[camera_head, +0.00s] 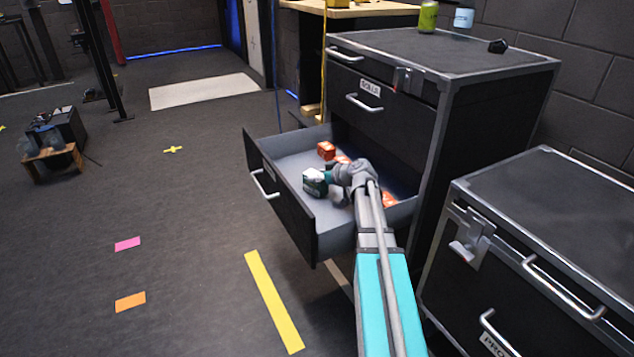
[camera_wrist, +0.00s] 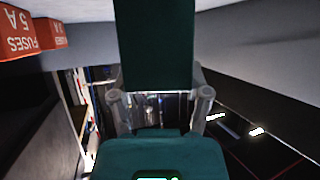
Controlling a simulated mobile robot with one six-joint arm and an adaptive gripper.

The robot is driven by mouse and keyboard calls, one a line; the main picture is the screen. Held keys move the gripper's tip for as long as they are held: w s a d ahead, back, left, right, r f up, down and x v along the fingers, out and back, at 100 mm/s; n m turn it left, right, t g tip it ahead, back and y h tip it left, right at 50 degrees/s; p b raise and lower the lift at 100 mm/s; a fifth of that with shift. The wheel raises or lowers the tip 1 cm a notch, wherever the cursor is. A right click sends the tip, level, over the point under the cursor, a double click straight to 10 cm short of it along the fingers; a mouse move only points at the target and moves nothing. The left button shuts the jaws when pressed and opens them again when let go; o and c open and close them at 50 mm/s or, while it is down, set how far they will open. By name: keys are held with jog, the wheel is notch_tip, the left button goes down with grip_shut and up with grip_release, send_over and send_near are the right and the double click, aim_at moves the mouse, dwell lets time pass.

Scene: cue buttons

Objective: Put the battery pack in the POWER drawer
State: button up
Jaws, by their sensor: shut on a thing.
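The battery pack (camera_head: 314,182) is teal and dark with a pale part. My gripper (camera_head: 330,178) is shut on it and holds it over the open drawer (camera_head: 300,217). In the wrist view the teal pack (camera_wrist: 160,155) fills the middle, with a gripper finger on each side (camera_wrist: 160,105). I cannot tell whether the pack touches the drawer floor. The drawer is pulled out of the black cabinet (camera_head: 410,110). Its front label is too small to read from here.
Orange-red boxes (camera_head: 326,150) lie in the drawer; the wrist view shows fuse boxes (camera_wrist: 18,30) marked "FUSES 5A". Shut drawers are above. A green can (camera_head: 428,17) and a light-blue can (camera_head: 464,17) stand on the cabinet. A second black cabinet (camera_head: 560,215) is at right.

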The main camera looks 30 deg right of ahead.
jog(key=shift+f, duration=0.15)
jog(key=shift+f, duration=0.1)
jog(key=o, duration=1.3)
jog(key=shift+r, duration=0.2)
jog(key=shift+p+v, duration=2.65)
jog(key=shift+v, duration=3.3)
